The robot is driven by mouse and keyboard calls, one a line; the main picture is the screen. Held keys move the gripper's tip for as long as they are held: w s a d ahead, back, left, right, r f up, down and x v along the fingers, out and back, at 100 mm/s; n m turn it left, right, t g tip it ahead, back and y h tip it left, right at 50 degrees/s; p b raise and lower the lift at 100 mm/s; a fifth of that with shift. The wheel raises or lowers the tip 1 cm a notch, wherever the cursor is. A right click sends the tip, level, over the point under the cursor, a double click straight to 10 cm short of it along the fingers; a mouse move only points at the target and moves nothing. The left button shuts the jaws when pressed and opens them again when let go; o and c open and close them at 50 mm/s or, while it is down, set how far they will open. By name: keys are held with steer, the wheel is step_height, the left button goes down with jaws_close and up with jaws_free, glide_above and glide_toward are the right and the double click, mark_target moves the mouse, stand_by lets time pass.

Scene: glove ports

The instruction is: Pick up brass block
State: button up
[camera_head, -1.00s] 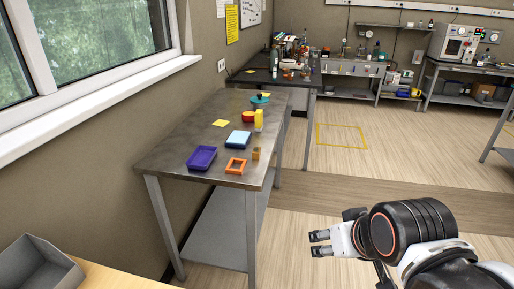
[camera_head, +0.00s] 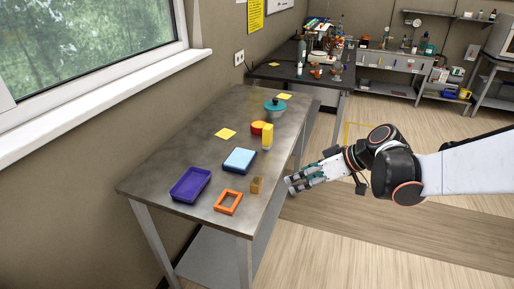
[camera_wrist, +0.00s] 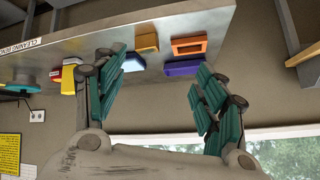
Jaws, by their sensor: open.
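The brass block (camera_head: 257,186) is a small brownish-gold block near the right edge of the steel table (camera_head: 165,152) in the head view. It sits right of the orange frame (camera_head: 228,202) and below the yellow block. My gripper (camera_head: 288,186) is open and empty, off the table's right edge, a little right of the brass block and apart from it. In the wrist view, the brass block (camera_wrist: 147,37) shows beyond and between the spread fingers of my gripper (camera_wrist: 155,95), near the table edge.
Yellow notes lie behind. A window wall borders the left. The floor on the right is clear.

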mark_target(258, 181)
steer(key=w+f+n+y+p, duration=0.2)
steer(key=w+f+n+y, duration=0.3)
steer(key=w+f+n, duration=0.15)
steer(key=shift+m, duration=0.35)
steer(key=b+x, duration=0.4)
steer(key=x, duration=0.9)
steer(key=shift+w+a+b, duration=0.1)
steer(key=shift+a+b, duration=0.05)
steer(key=shift+b, duration=0.2)
steer(key=c, duration=1.5)
steer(key=shift+r, duration=0.1)
